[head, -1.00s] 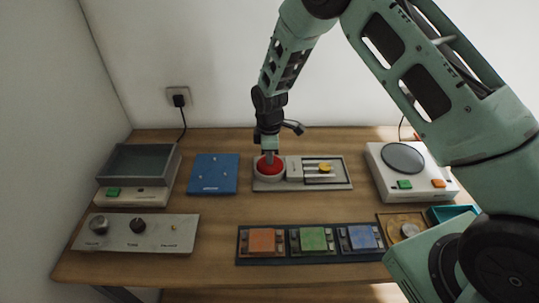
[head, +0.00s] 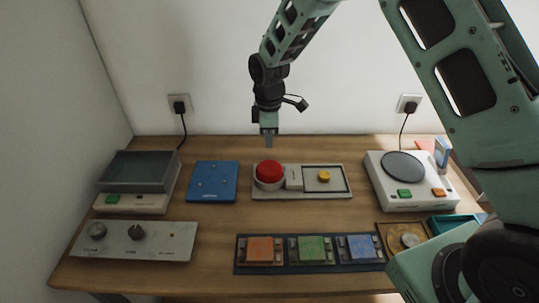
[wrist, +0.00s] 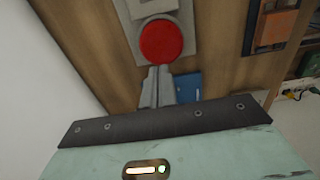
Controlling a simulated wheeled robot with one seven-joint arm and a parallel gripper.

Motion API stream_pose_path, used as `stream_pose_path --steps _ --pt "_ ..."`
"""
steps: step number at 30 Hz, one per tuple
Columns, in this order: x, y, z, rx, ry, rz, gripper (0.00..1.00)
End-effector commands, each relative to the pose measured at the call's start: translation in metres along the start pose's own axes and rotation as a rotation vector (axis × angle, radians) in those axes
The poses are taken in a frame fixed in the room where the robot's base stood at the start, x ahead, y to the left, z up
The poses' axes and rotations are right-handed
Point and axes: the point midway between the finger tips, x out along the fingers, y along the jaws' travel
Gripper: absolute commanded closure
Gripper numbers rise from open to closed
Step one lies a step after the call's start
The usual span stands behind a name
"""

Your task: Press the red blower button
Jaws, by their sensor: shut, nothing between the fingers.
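The red blower button (head: 269,170) is a round red dome in a pale collar on the left end of a grey panel (head: 336,192) at the back middle of the table. It also shows in the wrist view (wrist: 161,41), fully visible. My gripper (head: 269,141) hangs above the button, pointing down, with a visible gap between its tips and the red dome. Its fingers are shut and empty. In the wrist view the closed fingers (wrist: 155,85) appear just below the button. A small yellow knob (head: 324,175) sits in a framed area on the panel's right side.
A blue board (head: 212,182) lies left of the panel, and a white device with a dark disc (head: 403,164) stands right. A lidded box (head: 138,172) is far left. A knob panel (head: 165,240) and a strip of coloured blocks (head: 310,268) lie in front. Bare wood separates them.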

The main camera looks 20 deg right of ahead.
Motion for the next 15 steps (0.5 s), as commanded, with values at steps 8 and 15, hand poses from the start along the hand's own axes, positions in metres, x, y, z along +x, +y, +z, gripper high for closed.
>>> stream_pose_path --steps 8,15 --pt "-0.035 0.001 -0.001 0.0 0.002 0.002 1.0" --pt "-0.04 0.0 0.0 -0.001 0.0 0.0 1.0"
